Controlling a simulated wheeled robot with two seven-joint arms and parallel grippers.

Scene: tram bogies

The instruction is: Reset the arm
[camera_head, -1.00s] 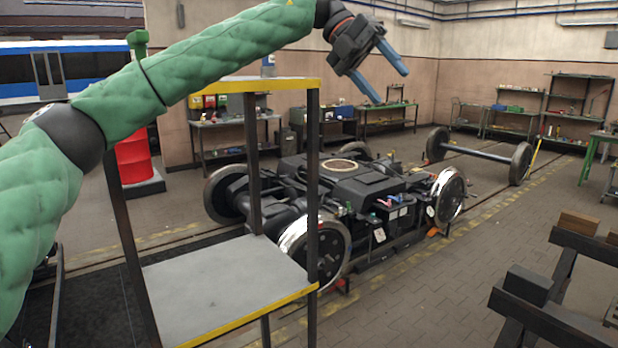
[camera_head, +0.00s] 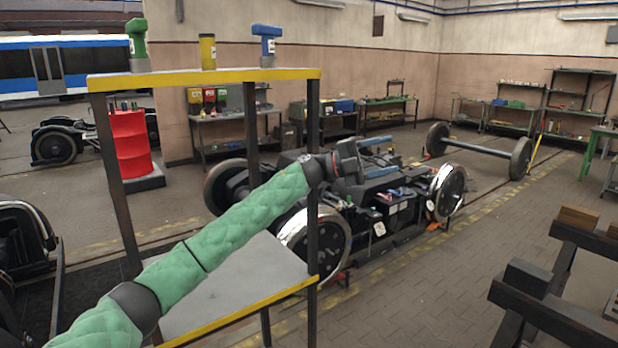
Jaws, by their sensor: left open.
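My left arm (camera_head: 235,222), in a green quilted sleeve, comes in from the lower left and stretches up to the right, in front of the shelf rack. Its left gripper (camera_head: 392,155) has blue fingers and points right. The fingers are apart with nothing seen between them. In the picture the gripper overlaps the dark bogie (camera_head: 375,195), and I cannot tell the gap between them. My right gripper is not in view.
The rack (camera_head: 205,78) with yellow edges carries a green tool (camera_head: 137,42), a yellow tool (camera_head: 208,50) and a blue tool (camera_head: 266,42) on top. A red barrel (camera_head: 130,143) stands behind. Dark trestles (camera_head: 560,320) stand at lower right; floor between is clear.

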